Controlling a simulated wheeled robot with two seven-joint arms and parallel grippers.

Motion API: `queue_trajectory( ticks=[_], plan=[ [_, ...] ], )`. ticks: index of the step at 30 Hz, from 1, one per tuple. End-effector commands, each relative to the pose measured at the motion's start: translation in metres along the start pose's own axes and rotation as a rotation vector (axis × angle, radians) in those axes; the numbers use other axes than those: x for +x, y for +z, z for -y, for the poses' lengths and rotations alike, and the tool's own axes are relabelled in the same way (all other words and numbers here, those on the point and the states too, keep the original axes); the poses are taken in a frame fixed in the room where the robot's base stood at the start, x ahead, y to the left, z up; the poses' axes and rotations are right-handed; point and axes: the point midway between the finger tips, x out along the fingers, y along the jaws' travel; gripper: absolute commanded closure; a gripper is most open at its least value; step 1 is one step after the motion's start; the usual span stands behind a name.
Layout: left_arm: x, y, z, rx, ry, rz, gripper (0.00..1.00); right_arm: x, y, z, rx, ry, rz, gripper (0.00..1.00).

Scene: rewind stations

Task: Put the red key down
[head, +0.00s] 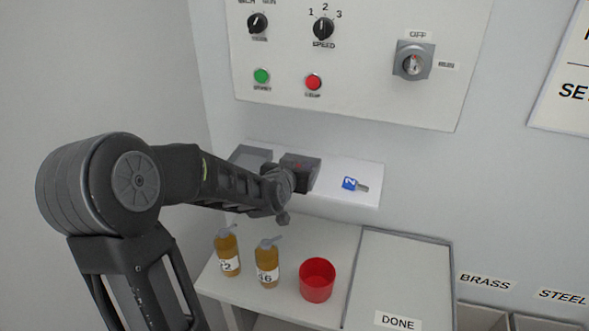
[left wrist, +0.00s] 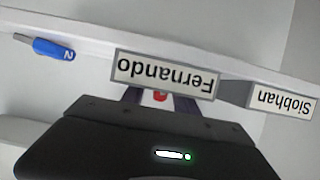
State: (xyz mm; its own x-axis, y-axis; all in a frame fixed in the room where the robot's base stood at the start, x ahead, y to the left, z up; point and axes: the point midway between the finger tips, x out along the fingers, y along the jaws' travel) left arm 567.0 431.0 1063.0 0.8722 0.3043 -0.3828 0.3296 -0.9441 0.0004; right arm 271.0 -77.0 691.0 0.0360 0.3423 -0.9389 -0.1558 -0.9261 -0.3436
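My left gripper (head: 290,181) is at the shelf, its fingers down at the small dark tray labelled Fernando (head: 307,175). In the left wrist view, which is upside down, the Fernando label (left wrist: 165,78) hides the fingertips. A small red piece, apparently the red key (left wrist: 160,96), shows between the fingers. Most of it is hidden, and I cannot tell whether the fingers press on it. A blue key marked 2 (head: 350,183) lies on the bare shelf to the right; it also shows in the left wrist view (left wrist: 52,49). My right gripper is out of view.
The grey tray labelled Siobhan (left wrist: 283,101) stands beside the Fernando tray. The white shelf (head: 370,170) is clear around the blue key. Below stand two amber bottles (head: 228,255) (head: 267,267), a red cup (head: 317,281) and the DONE area (head: 405,270). A control panel (head: 370,80) is above.

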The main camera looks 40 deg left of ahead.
Motion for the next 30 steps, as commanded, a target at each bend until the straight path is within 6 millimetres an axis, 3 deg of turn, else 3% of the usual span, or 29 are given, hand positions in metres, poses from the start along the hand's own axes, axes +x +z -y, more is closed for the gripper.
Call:
queue_trajectory(
  ticks=[3,8,21,30],
  plan=[
    [-0.003,-0.005,0.0,0.0,0.0,0.0,0.64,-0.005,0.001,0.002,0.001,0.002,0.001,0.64],
    [-0.021,-0.003,0.0,0.002,-0.001,-0.004,0.64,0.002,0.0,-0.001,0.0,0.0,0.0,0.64],
    [-0.099,-0.003,0.001,0.001,-0.002,-0.004,0.64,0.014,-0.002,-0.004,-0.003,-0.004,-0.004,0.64],
    [-0.121,-0.003,0.0,0.0,0.0,-0.001,0.64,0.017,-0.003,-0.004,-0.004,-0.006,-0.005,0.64]
  ],
)
